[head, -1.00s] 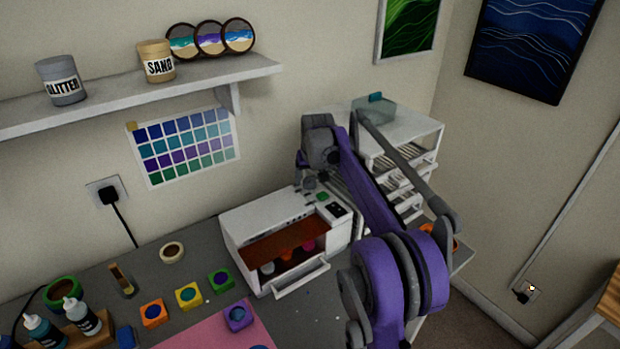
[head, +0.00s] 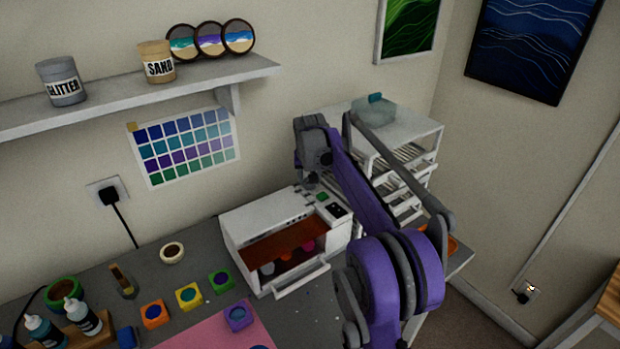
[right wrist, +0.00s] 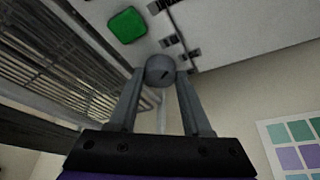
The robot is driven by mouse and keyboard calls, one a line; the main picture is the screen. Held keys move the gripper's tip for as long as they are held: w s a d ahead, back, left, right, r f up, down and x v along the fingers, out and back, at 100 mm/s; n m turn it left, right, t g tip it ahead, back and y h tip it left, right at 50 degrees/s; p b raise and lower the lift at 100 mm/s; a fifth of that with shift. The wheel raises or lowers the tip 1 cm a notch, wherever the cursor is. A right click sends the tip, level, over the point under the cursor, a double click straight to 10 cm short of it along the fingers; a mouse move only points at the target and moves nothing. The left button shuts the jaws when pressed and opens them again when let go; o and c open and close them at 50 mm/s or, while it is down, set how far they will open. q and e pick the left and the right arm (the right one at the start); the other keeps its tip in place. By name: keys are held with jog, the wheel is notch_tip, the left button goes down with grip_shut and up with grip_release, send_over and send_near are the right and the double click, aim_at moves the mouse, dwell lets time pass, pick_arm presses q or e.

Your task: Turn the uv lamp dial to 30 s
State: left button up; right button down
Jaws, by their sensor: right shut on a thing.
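The white UV lamp (head: 245,225) stands on the grey bench against the wall. Its front is open, and several small round pieces show inside under an orange-brown window. A green button (head: 322,197) is on its top; it also shows in the right wrist view (right wrist: 127,25). The round grey dial (right wrist: 160,70) with a dark pointer mark sits between the fingertips of my right gripper (right wrist: 161,76), which is shut on it. In the head view my right gripper (head: 310,181) is over the lamp's top, partly hidden. The dial's time marks are not readable. My left gripper is not in view.
A white rack (head: 425,137) with wire shelves stands right of the lamp. Orange, yellow, green and purple moulds (head: 238,315) lie at the front. A shelf (head: 150,92) with glitter and sand jars hangs above.

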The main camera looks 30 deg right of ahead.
jog(key=m+g+h, duration=0.1)
jog(key=m, duration=0.2)
jog(key=shift+w+a+m, duration=0.1)
jog(key=shift+a+m, duration=0.05)
jog(key=shift+m, duration=0.25)
jog(key=m, duration=0.2)
jog(key=shift+m+g+h+p, duration=0.3)
jog(key=shift+g+h+p, duration=0.05)
jog(key=shift+g+h, duration=0.05)
jog(key=m+g, duration=0.1)
jog(key=m, duration=0.3)
jog(key=shift+w+m+g+h, duration=0.15)
jog(key=shift+m+g+h, duration=0.15)
jog(key=shift+g, duration=0.1)
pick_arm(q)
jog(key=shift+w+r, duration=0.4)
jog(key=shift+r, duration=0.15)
pick_arm(e)
jog(key=m+g, duration=0.1)
jog(key=m, duration=0.3)
jog(key=shift+w+m+g, duration=0.1)
jog(key=shift+m+g, duration=0.2)
jog(key=shift+g, duration=0.1)
jog(key=shift+c, duration=1.8)
grip_release()
